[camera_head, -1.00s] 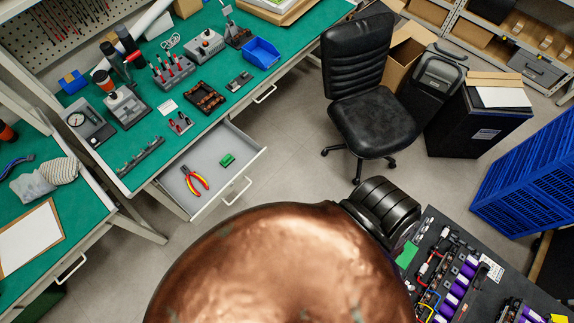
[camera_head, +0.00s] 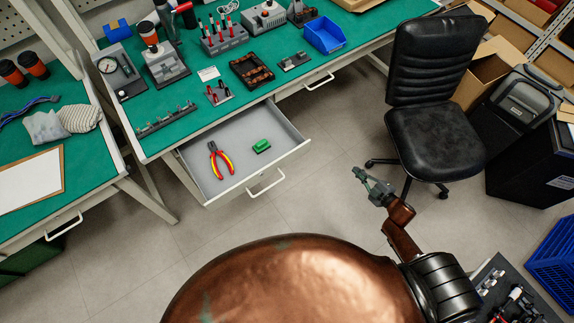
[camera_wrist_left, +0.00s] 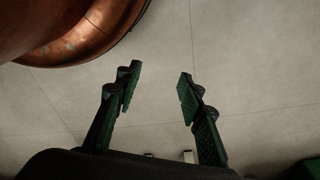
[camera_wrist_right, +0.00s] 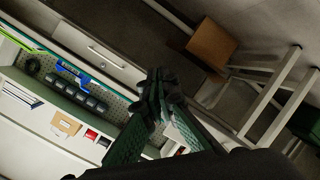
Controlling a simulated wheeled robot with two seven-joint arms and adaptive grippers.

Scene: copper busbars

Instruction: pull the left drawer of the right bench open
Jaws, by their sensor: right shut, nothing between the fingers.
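The left drawer (camera_head: 285,128) of the right bench (camera_head: 195,115) stands pulled out in the head view, with its interior exposed. Red-and-yellow pliers (camera_head: 221,160) and a small green block (camera_head: 261,146) lie in it. Its white bar handle (camera_head: 267,183) is on the drawer front, with no gripper touching it. My right gripper (camera_head: 362,178) is shut and empty, over the floor to the right of the handle and apart from it. It also shows closed in the right wrist view (camera_wrist_right: 160,85). My left gripper (camera_wrist_left: 159,88) is open and empty in the left wrist view, and outside the head view.
The bench's other drawer handle (camera_head: 318,80) is farther right, its drawer closed. A black office chair (camera_head: 435,130) stands right of my right gripper. Another green-topped bench (camera_head: 90,185) is at the left. Bare floor (camera_head: 315,185) lies before the open drawer.

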